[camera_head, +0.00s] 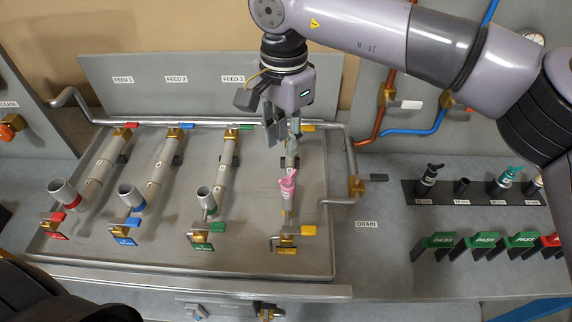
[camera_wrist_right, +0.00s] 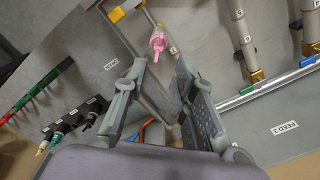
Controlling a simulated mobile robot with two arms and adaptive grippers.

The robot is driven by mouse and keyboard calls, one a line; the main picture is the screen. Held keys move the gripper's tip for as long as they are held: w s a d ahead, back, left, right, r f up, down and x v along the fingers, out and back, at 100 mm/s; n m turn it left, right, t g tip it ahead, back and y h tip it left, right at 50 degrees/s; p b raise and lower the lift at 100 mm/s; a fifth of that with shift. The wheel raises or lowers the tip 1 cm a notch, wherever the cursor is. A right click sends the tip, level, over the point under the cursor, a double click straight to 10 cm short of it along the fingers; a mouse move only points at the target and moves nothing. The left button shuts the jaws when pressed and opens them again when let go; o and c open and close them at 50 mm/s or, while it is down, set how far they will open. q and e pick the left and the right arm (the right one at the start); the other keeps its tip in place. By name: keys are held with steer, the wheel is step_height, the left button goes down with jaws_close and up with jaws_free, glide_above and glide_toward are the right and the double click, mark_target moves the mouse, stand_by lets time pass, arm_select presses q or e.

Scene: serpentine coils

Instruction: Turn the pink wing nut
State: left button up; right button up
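The pink wing nut (camera_head: 287,182) sits on the rightmost pipe line of the grey tray, between that line's two yellow-handled valves. It also shows in the right wrist view (camera_wrist_right: 158,40), ahead of the fingertips and apart from them. My right gripper (camera_head: 284,138) hangs over the same line, just behind the wing nut in the head view. Its two fingers (camera_wrist_right: 158,72) are spread, with nothing between them. My left gripper is not in view.
The grey tray (camera_head: 180,262) holds three more pipe lines with red, blue and green valve handles, some with upright open pipe ends. A pipe marked DRAIN (camera_head: 352,190) runs at its right. Right of that are a black rack (camera_head: 470,205) of fittings and green PASS tags (camera_head: 440,240).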

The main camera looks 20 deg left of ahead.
mark_target(285, 176)
step_height(285, 176, down, 9)
steer(key=p, duration=0.3)
steer(key=shift+r, duration=0.1)
steer(key=shift+f, duration=0.4)
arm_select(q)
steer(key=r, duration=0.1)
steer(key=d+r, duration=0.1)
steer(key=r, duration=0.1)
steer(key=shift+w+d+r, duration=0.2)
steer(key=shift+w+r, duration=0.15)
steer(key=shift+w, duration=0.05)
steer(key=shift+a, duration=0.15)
arm_select(e)
jaws_close()
